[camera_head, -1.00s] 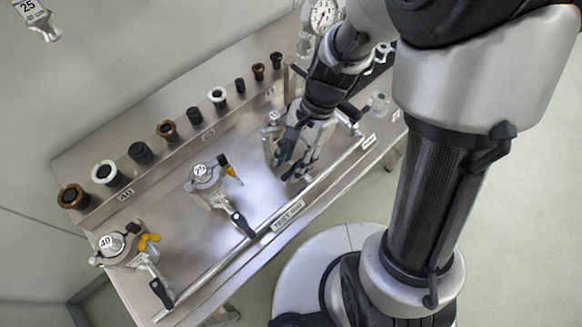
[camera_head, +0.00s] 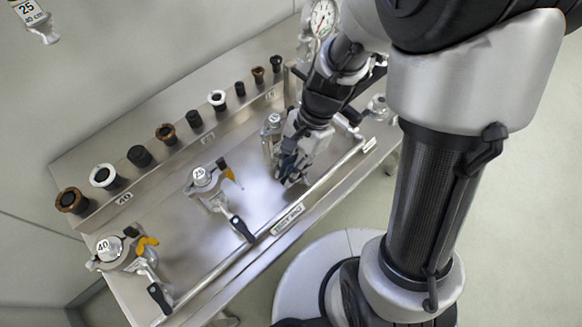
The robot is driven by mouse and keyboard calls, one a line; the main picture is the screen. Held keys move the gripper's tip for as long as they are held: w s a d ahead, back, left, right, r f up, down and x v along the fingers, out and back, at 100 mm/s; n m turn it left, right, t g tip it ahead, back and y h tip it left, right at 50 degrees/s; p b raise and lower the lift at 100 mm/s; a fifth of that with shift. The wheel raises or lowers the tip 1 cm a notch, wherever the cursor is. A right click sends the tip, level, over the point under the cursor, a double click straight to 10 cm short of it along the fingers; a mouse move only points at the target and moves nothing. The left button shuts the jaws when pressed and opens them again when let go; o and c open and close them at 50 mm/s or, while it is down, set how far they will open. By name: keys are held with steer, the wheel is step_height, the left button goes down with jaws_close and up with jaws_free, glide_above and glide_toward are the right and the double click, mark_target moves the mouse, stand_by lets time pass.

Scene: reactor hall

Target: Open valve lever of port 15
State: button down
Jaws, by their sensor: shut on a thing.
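The port 15 fitting (camera_head: 271,132) is the smallest of three metal valve ports on the steel bench, right of the middle one. The number on its cap is too small to read surely. My gripper (camera_head: 287,176) is just right of and in front of this fitting, low over the bench. Its fingers are shut at the place of the fitting's lever. The lever itself is hidden by the fingers, so its angle cannot be told.
The port 25 valve (camera_head: 202,178) has a black-handled lever and a yellow clip. The port 40 valve (camera_head: 112,250) stands at the lower left. A rail (camera_head: 258,243) runs along the bench front. Several black, white and brown fittings line the back shelf (camera_head: 95,211). A pressure gauge (camera_head: 322,17) stands at the back.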

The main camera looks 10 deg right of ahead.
stand_by(0.4)
steer(key=n+p, duration=0.1)
steer(key=n+g, duration=0.1)
steer(key=n, duration=0.1)
steer(key=s+n+h+p, duration=0.1)
steer(key=shift+d+r+p, duration=0.15)
steer(key=shift+d+p, duration=0.15)
steer(key=shift+d, duration=0.1)
steer(key=n+h+p, duration=0.1)
steer(key=n, duration=0.1)
steer(key=d+n, duration=0.1)
steer(key=n, duration=0.1)
steer(key=n+g+h+p, duration=0.1)
steer(key=n, duration=0.1)
steer(key=shift+s+d+n+h+p, duration=0.2)
steer(key=shift+d+n+h+p, duration=0.1)
steer(key=shift+n+p, duration=0.1)
steer(key=n, duration=0.1)
steer(key=d+n+h+p, duration=0.1)
steer(key=n, duration=0.1)
steer(key=shift+n, duration=0.3)
steer(key=shift+w+d+n+t+h+p, duration=0.15)
steer(key=shift+d+n+t+h+p, duration=0.15)
steer(key=shift+n, duration=0.6)
steer(key=shift+w+d+n+t+h+p, duration=0.15)
steer(key=shift+n+h, duration=0.25)
steer(key=shift+n, duration=0.5)
steer(key=c, duration=1.6)
jaws_free()
steer(key=shift+o, duration=0.2)
